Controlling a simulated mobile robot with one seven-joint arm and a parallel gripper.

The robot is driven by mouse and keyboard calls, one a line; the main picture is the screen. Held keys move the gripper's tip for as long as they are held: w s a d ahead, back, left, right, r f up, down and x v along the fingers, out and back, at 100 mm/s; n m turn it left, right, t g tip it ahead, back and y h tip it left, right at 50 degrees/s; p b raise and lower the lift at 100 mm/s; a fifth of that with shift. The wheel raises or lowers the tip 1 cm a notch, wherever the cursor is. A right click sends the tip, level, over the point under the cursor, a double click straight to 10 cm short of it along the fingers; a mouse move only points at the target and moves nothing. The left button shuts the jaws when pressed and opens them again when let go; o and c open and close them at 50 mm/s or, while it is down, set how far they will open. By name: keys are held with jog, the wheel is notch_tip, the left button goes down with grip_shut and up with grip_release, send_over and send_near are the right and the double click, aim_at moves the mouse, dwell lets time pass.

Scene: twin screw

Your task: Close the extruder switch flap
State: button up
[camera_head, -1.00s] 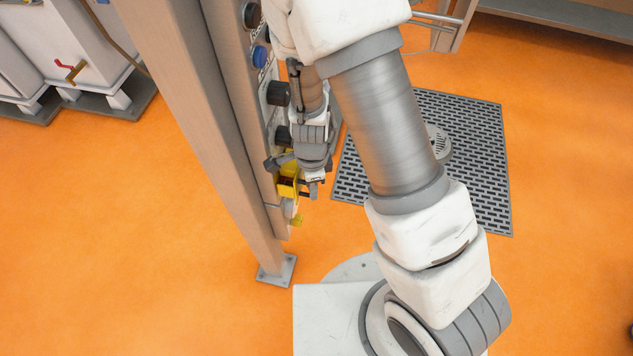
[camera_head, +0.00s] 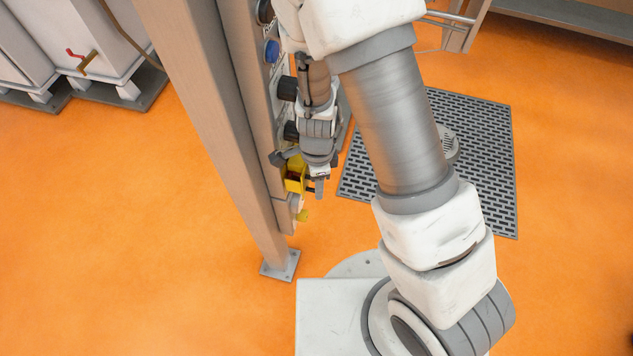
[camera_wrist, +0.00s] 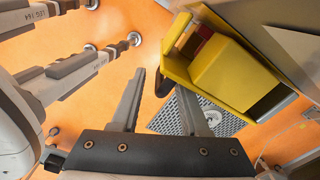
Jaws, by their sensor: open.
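The yellow extruder switch guard with its flap (camera_head: 296,174) is on the lower part of the control panel, beside my gripper (camera_head: 319,186). In the wrist view the yellow flap (camera_wrist: 226,74) fills the upper right. A dark red part (camera_wrist: 194,46) shows in a gap inside the yellow housing, so the flap does not fully cover it. How far the flap stands open is hard to tell. My gripper (camera_wrist: 158,84) has its two fingers apart with nothing between them. The fingers are left of and below the flap; contact is not clear.
The panel carries a blue button (camera_head: 271,51) and black knobs (camera_head: 288,88) above the guard. A metal post (camera_head: 215,120) stands left of it. A dark floor grate (camera_head: 475,150) lies to the right. The orange floor around is mostly clear.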

notch_tip(320, 180, up, 17)
jog(key=p, duration=0.6)
jog(key=shift+f, duration=0.15)
jog(key=s+d+r+n+t+y, duration=0.1)
jog(key=d+r+n, duration=0.25)
jog(key=r, duration=0.35)
jog(key=s+d+r+n+t+y, duration=0.1)
jog(key=d+r+n, duration=0.1)
jog(key=r+n, duration=0.45)
jog(key=s+d+r+n+t+h, duration=0.1)
jog(key=s+d+r+n, duration=0.2)
jog(key=d+r, duration=0.1)
jog(key=s+d+r+n+t+h, duration=0.1)
jog(key=s+d+r+n+t, duration=0.1)
jog(key=r, duration=0.5)
jog(key=shift+s+d+n+t, duration=0.3)
jog(key=shift+s+d+n, duration=0.2)
jog(key=shift+s+d, duration=0.5)
jog(key=shift+w+d+r, duration=0.1)
jog(key=shift+d, duration=0.15)
